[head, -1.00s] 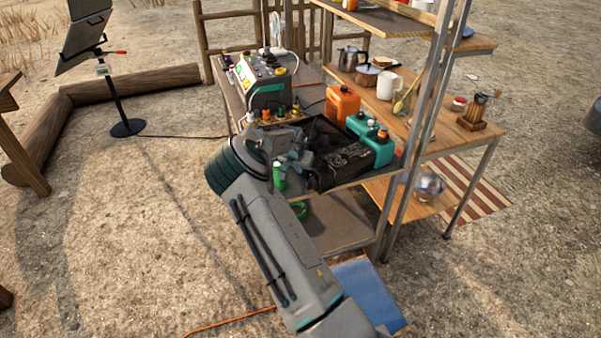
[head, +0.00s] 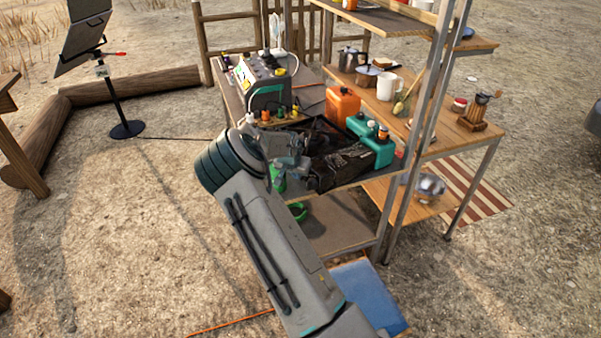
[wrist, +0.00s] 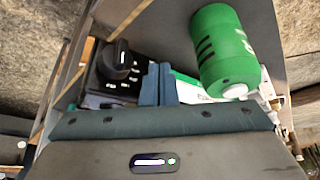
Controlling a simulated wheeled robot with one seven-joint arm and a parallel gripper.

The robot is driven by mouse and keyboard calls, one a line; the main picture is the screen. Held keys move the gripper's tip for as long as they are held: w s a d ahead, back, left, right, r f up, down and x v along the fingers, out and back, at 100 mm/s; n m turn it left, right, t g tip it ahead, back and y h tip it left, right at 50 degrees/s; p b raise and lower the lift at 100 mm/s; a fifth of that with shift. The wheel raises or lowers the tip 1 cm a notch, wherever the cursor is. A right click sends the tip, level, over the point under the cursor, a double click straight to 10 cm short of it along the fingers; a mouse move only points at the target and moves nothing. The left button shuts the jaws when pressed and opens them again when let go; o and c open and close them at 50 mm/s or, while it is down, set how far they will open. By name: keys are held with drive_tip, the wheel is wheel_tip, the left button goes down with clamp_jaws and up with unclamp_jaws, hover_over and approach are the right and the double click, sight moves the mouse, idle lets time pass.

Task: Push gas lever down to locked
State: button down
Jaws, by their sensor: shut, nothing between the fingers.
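My gripper (wrist: 158,85) has its blue-grey fingers together with nothing between them. In the head view my gripper (head: 296,162) is over the front left part of the table, partly hidden by my own wrist. A green gas canister (wrist: 226,48) with a white end lies to the right of the fingers in the wrist view, apart from them; it also shows below the gripper in the head view (head: 277,180). A black unit with a round black knob (wrist: 121,60) is to the left of the fingertips. I cannot make out the gas lever or its position.
A grey control box (head: 268,84) stands behind. Small bottles (head: 266,115) stand before it. A metal post (head: 421,105) rises at right.

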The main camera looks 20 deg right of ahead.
drive_tip(key=b+v, duration=0.1)
drive_tip(key=v, duration=1.2)
drive_tip(key=shift+s+r, duration=0.1)
drive_tip(key=shift+r, duration=0.05)
drive_tip(key=shift+s, duration=0.1)
drive_tip(key=s+a+r+n+y, duration=0.1)
drive_tip(key=s+a+r+n, duration=0.1)
drive_tip(key=s, duration=1)
drive_tip(key=s+a+r+n+y, duration=0.1)
drive_tip(key=s+a+r+n, duration=0.2)
drive_tip(key=s, duration=1)
drive_tip(key=s+a+r+n+g+y, duration=0.1)
drive_tip(key=s+a+r, duration=0.3)
drive_tip(key=s, duration=0.9)
drive_tip(key=shift+a+r+n, duration=0.25)
drive_tip(key=shift+r+n, duration=0.2)
drive_tip(key=shift+n, duration=0.45)
